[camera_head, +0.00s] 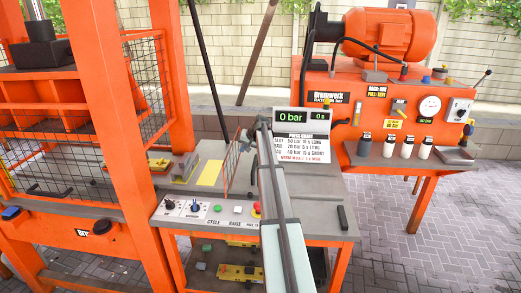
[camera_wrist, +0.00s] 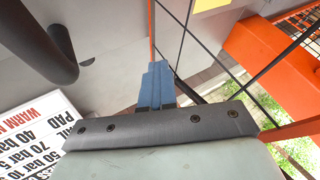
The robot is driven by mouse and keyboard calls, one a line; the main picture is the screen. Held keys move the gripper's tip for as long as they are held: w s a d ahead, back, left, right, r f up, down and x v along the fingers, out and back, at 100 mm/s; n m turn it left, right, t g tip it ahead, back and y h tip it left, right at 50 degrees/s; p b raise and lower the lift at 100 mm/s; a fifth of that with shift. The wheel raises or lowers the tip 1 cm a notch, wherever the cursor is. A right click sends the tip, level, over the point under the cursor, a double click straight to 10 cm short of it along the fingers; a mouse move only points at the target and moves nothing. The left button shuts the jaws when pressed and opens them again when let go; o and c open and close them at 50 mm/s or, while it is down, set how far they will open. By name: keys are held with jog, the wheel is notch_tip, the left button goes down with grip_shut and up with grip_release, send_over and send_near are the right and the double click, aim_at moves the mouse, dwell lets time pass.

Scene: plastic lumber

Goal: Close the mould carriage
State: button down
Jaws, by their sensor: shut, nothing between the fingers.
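My gripper (camera_head: 243,141) is shut and empty above the grey bench (camera_head: 330,205); its blue fingertips (camera_wrist: 157,82) are pressed together in the wrist view. A thin orange-edged mesh panel (camera_head: 227,168) stands just left of the fingers. Its orange edge (camera_wrist: 151,30) appears right by the fingertips in the wrist view; I cannot tell whether they touch. The orange press (camera_head: 110,110) stands at the left. A grey block with yellow parts (camera_head: 180,166) sits at the press opening beside a yellow strip; I cannot tell whether this is the mould carriage.
A control panel (camera_head: 210,209) with buttons and a red knob lies along the bench front. A display (camera_head: 303,117) and printed chart stand behind my arm. A dark bar (camera_wrist: 60,45) is near the fingers in the wrist view. An orange pump unit (camera_head: 385,90) stands back right.

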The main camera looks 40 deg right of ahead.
jog(key=w+a, duration=2)
jog(key=w, duration=0.1)
jog(key=shift+a, duration=0.35)
jog(key=shift+w+a, duration=0.6)
jog(key=shift+a, duration=0.1)
jog(key=shift+a, duration=0.1)
